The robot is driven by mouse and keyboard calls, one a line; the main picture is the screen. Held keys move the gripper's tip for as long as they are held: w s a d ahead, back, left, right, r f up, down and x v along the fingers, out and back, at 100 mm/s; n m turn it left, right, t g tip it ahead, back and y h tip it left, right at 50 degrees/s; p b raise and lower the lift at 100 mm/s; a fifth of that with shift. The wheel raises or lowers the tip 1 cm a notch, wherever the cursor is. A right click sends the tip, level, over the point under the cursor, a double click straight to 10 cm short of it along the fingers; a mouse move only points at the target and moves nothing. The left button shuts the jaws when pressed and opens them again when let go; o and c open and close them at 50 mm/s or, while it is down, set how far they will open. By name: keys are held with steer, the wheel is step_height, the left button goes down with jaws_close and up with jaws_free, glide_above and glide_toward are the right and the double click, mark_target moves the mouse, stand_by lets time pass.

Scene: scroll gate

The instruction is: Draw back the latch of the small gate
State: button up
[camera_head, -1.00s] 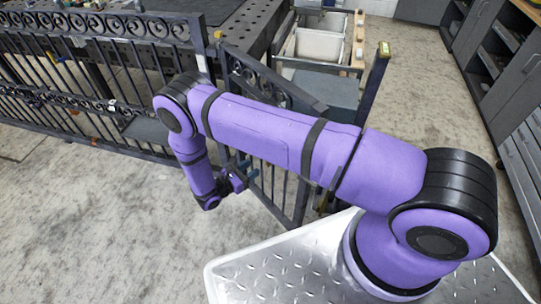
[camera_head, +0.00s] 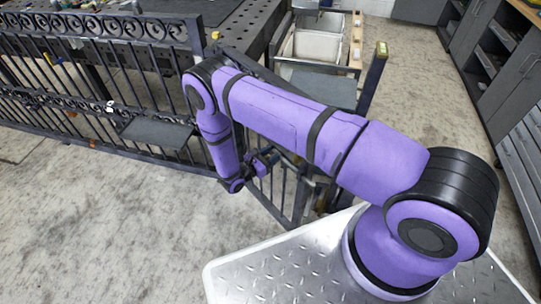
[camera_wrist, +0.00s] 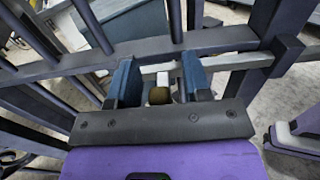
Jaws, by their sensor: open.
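The small gate (camera_head: 270,193) is a dark metal frame with upright bars, standing open at an angle; my arm hides its upper part in the head view. In the wrist view its crossbar (camera_wrist: 230,38) runs across behind my fingers. In the head view my gripper (camera_head: 264,161) is beside the gate's bars.
A scrolled fence (camera_head: 80,65) runs along the left, with a grey plate (camera_head: 157,132) on it. A post (camera_head: 373,78) stands to the right of the gate. Pale bins (camera_head: 320,48) lie behind, cabinets (camera_head: 490,60) at right. The floor in front is clear.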

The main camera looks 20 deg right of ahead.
jaws_close()
steer(key=w+a, duration=0.2)
steer(key=w, duration=0.3)
steer(key=shift+w, duration=0.35)
jaws_free()
steer(key=shift+w, duration=0.1)
steer(key=shift+a, duration=0.1)
steer(key=v, duration=1)
steer(key=shift+s+a, duration=0.25)
